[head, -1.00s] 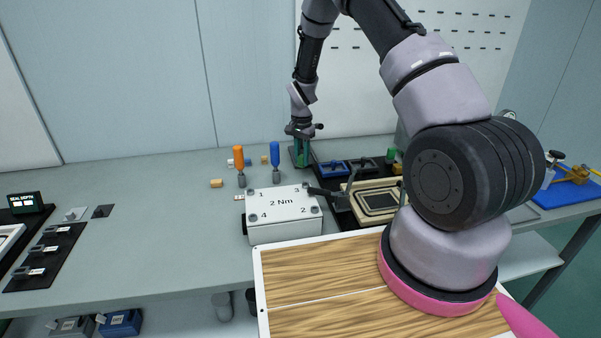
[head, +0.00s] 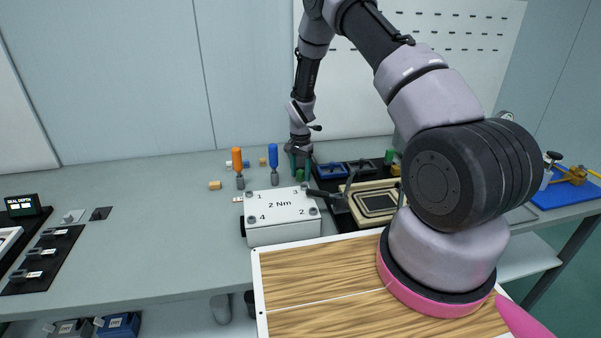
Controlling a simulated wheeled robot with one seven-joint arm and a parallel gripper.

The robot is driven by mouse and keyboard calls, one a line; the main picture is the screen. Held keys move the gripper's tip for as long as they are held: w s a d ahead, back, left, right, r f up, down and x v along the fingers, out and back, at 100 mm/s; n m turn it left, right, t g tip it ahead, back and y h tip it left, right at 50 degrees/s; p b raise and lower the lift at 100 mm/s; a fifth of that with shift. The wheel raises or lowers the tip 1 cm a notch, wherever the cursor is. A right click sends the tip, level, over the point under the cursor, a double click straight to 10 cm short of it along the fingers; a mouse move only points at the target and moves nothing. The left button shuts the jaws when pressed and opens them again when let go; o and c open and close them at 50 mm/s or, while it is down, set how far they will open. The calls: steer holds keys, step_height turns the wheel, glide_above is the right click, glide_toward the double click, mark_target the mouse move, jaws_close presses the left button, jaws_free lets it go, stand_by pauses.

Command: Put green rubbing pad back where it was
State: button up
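My gripper (head: 300,168) points down at the back of the bench, behind the white box marked 2 Nm. Small green parts (head: 300,174) show at and just below its fingertips; they may be the green rubbing pad, but they are too small and partly covered to be sure. I cannot tell whether the fingers are closed on them or apart. Another green block (head: 389,157) stands further right, behind the beige frame.
The white box (head: 284,231) stands in front of my gripper. An orange-handled tool (head: 237,160) and a blue-handled tool (head: 273,157) stand to its left. A blue tray (head: 331,170) and a beige frame (head: 377,205) lie to its right.

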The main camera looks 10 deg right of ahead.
steer(key=shift+r, duration=0.1)
step_height(320, 180, up, 12)
step_height(320, 180, up, 14)
steer(key=t, duration=0.1)
glide_above(301, 171)
steer(key=s+d, duration=0.2)
steer(key=s, duration=0.1)
steer(key=s+d+r+n+t+y, duration=0.1)
steer(key=s+r, duration=0.3)
steer(key=r, duration=0.2)
steer(key=s+d+r+n+t, duration=0.1)
steer(key=s+r, duration=0.2)
steer(key=r, duration=0.3)
steer(key=s+r+n+t, duration=0.1)
steer(key=s+r, duration=0.2)
steer(key=s, duration=0.4)
steer(key=s+d+r+n+t, duration=0.1)
steer(key=s+r, duration=0.3)
steer(key=s, duration=0.4)
steer(key=s+r+t+y, duration=0.1)
steer(key=s+r+t, duration=0.1)
steer(key=s, duration=0.6)
steer(key=shift+d+r+n, duration=0.35)
steer(key=shift+r+n, duration=0.05)
steer(key=shift+r, duration=0.45)
steer(key=shift+w, duration=0.1)
